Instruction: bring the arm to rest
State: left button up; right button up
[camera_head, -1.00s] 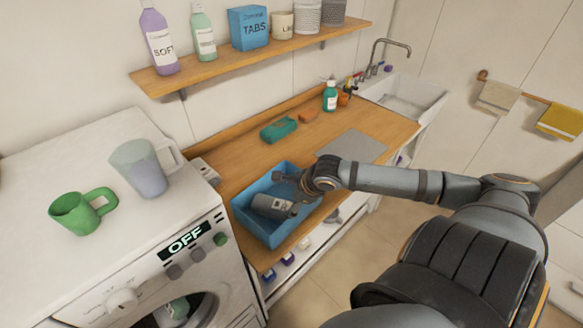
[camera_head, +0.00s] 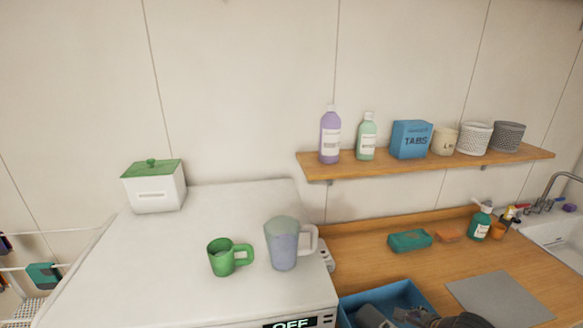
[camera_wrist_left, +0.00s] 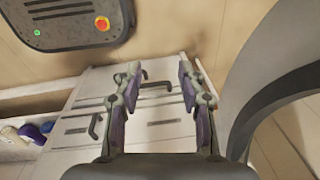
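My left gripper (camera_wrist_left: 160,82) is open and empty in the left wrist view, its two fingers apart in front of white drawers (camera_wrist_left: 125,122) with dark handles. My left arm does not show in the head view. Part of my right arm shows at the bottom edge of the head view, with the right gripper (camera_head: 408,318) over the blue bin (camera_head: 402,292). A dark grey item (camera_head: 370,316) lies in the bin beside it. The picture edge cuts all three off, and I cannot tell whether the right gripper's fingers are open or shut.
The wooden counter (camera_head: 400,268) holds a teal item (camera_head: 410,240). A shelf (camera_head: 420,168) hangs above.

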jog(key=s+a+f+n+g+h, duration=0.1)
jog(key=s+a+n, duration=0.4)
jog(key=n, duration=0.7)
jog(key=s+a+f+n+g+h, duration=0.1)
jog(key=s+a+f+n, duration=0.15)
jog(key=s+n, duration=0.75)
notch_tip(320, 180, down, 34)
jog(key=d+n+g+b, duration=0.2)
jog(key=n+b, duration=0.1)
jog(key=b, duration=0.3)
jog(key=s+d+f+g+b, duration=0.1)
jog(key=s+f+b, duration=0.3)
jog(key=s+f, duration=1.3)
jog(key=shift+s+d+f, duration=0.15)
jog(key=shift+s+f, duration=0.25)
jog(key=shift+s, duration=0.3)
